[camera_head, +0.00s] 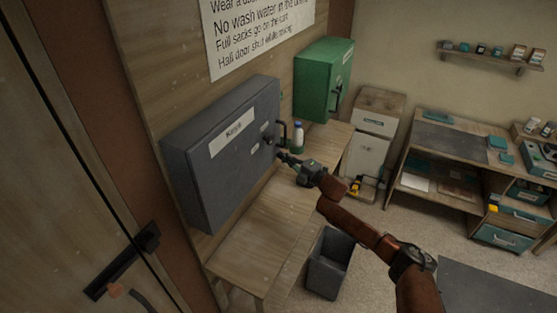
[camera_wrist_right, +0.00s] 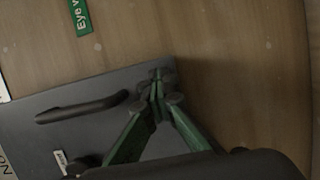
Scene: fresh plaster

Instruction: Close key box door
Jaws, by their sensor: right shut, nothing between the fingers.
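The grey key box (camera_head: 228,160), with a "Keys" label, hangs on the wooden wall panel. Its door looks flush or nearly flush with the body; I cannot tell whether a small gap is left. The dark door handle (camera_head: 283,133) is near the right edge and also shows in the right wrist view (camera_wrist_right: 82,108). My right gripper (camera_head: 280,156) is shut and empty, with its fingertips at the door's right edge, just below the handle. In the right wrist view the closed fingertips (camera_wrist_right: 160,90) overlap the door's edge; I cannot tell whether they touch. My left gripper is out of view.
A green cabinet (camera_head: 318,80) hangs right of the key box. A wooden bench (camera_head: 262,235) runs below, with a bottle (camera_head: 298,137) close behind my gripper. A grey bin (camera_head: 328,262) stands on the floor. A wooden door (camera_head: 60,200) is at the left.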

